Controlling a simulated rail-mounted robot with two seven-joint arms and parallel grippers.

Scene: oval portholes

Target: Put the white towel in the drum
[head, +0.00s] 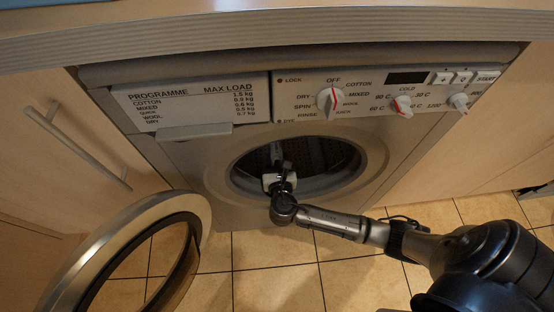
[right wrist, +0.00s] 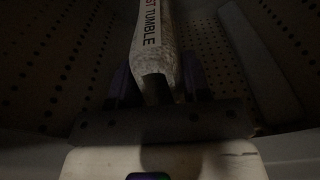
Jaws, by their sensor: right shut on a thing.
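The washing machine's drum (head: 318,153) shows through the round porthole in the head view. Its perforated walls (right wrist: 60,60) fill the dark right wrist view. My right gripper (head: 280,170) is at the porthole, reaching inside. In the right wrist view the right gripper (right wrist: 158,92) is shut on the white towel (right wrist: 157,45), a narrow white strip with dark and red lettering that extends away from the fingers into the drum. In the head view the towel is mostly hidden behind the gripper and in shadow. My left gripper is not in view.
The round door (head: 75,270) stands open at the lower left. The control panel with knobs (head: 330,98) is above. Wooden cabinets (head: 50,150) flank the machine, with tiled floor (head: 270,250) below.

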